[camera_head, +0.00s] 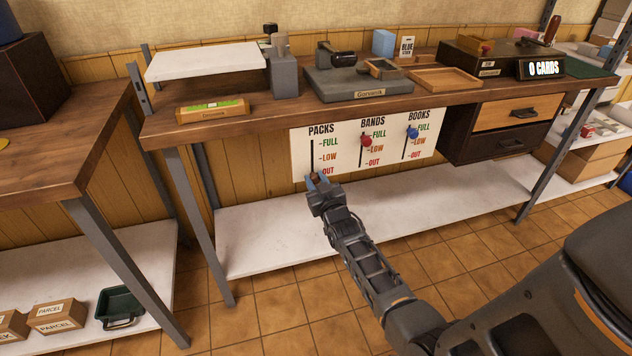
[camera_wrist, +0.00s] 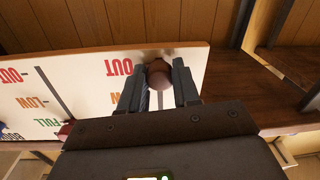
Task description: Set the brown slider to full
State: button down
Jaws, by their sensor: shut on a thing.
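The white slider panel (camera_head: 343,152) hangs under the front edge of the workbench, with PACKS, BANDS and BOOKS columns marked FULL, LOW and OUT. The brown slider knob (camera_wrist: 159,73) is at the OUT end of the PACKS column. My gripper (camera_head: 317,180) reaches up to the bottom of that column and mostly hides the knob in the head view. In the upside-down wrist view my gripper (camera_wrist: 158,90) has its fingers on either side of the brown knob, shut on it. The PACKS slot above shows empty in the head view.
The red knob (camera_head: 366,141) on BANDS sits between FULL and LOW. The blue knob (camera_head: 412,133) on BOOKS is near FULL. Drawers (camera_head: 512,143) hang right of the panel. The workbench edge (camera_head: 240,130) runs above it, and a white lower shelf (camera_head: 260,240) lies below.

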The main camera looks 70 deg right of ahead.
aim_at(311, 144)
notch_tip(311, 144, up, 10)
jog(key=p, duration=0.7)
jog(key=shift+w+r, duration=0.1)
jog(key=shift+r, duration=0.15)
jog(key=c, duration=1.1)
grip_release()
jog(key=shift+r, duration=0.15)
jog(key=shift+o, duration=1.4)
jog(key=shift+f, duration=0.2)
jog(key=shift+s+a, duration=0.25)
jog(key=v, duration=0.7)
jog(key=shift+b, duration=0.4)
